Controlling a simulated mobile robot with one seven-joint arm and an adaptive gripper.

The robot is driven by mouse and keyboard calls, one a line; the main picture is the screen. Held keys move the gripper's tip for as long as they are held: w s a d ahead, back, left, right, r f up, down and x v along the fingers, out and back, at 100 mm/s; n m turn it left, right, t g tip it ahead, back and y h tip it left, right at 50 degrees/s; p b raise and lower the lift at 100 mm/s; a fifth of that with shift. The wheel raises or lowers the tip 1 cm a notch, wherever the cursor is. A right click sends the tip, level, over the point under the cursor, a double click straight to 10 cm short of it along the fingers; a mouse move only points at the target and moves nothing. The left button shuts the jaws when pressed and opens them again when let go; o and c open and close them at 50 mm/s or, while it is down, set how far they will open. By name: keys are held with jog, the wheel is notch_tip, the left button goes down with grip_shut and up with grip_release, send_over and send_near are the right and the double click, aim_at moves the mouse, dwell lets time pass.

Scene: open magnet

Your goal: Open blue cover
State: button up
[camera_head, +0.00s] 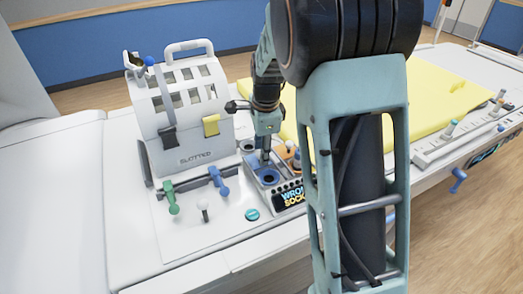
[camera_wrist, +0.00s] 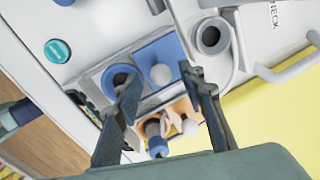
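The blue cover (camera_wrist: 172,52) is a flat square blue panel with a round white knob (camera_wrist: 160,74), set in a grey unit in the wrist view. It looks flat in place. My gripper (camera_wrist: 160,77) is open, with a dark finger on each side of the knob in the picture. I cannot tell how far the fingertips are above the panel. In the head view my gripper (camera_head: 264,156) points down over the same unit and hides most of the cover.
A blue ring socket (camera_wrist: 118,72) sits beside the cover, and orange parts (camera_wrist: 182,108) lie on its other side. A display reading "WRONG SOCK" (camera_head: 292,197) fronts the unit. A white slotted rack (camera_head: 185,110), green lever (camera_head: 172,197) and blue lever (camera_head: 218,182) stand left. A yellow pad (camera_head: 440,95) lies right.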

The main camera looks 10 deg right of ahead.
notch_tip(320, 180, up, 12)
jog(key=s, duration=0.2)
jog(key=shift+s+f, duration=0.15)
jog(key=shift+f, duration=0.1)
